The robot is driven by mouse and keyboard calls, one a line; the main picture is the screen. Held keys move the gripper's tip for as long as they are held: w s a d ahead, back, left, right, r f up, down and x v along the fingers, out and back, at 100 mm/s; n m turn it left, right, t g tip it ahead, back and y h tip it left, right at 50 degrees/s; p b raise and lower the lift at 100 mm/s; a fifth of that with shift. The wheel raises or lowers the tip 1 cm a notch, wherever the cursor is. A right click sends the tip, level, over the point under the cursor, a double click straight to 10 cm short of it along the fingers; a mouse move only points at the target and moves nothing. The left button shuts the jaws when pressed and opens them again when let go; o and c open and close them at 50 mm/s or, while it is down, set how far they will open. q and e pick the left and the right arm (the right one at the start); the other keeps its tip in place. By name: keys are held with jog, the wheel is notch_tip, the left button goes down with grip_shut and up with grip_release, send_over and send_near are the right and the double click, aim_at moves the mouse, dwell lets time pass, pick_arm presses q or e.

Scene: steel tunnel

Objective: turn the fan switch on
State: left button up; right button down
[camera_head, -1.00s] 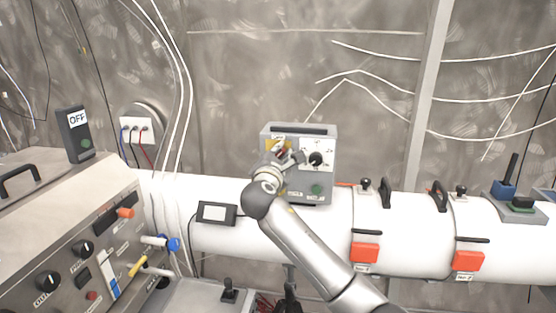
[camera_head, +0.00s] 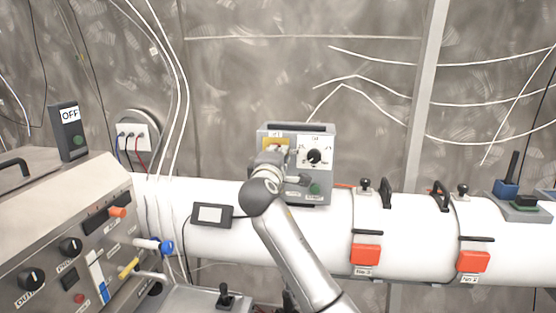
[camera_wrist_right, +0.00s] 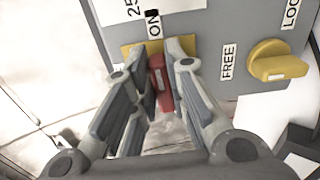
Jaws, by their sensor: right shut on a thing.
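A grey control box (camera_head: 318,135) stands on the white pipe. It carries a yellow plate (camera_head: 270,143) at upper left and a black knob on a white dial (camera_head: 314,157). In the right wrist view, a red switch lever (camera_wrist_right: 160,82) sits on the yellow plate (camera_wrist_right: 128,53) beside an "ON" label (camera_wrist_right: 153,24). My right gripper (camera_head: 272,152) is at the box's left front. Its two fingers (camera_wrist_right: 163,62) lie on either side of the red lever, shut on it. The gripper hides the lever in the head view. My left gripper is not in view.
A yellow knob (camera_wrist_right: 277,66) with "FREE" and "LOC" labels is right of the lever. A green button (camera_head: 314,188) is low on the box. A small display (camera_head: 211,215) sits on the pipe (camera_head: 420,250) to the left. A control console (camera_head: 75,225) fills the left.

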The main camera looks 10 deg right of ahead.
jog(key=shift+f+m, duration=0.15)
jog(key=shift+m, duration=0.25)
jog(key=c, duration=1.4)
grip_release()
jog(key=shift+c, duration=0.2)
jog(key=v, duration=1.2)
jog(key=shift+d, duration=0.1)
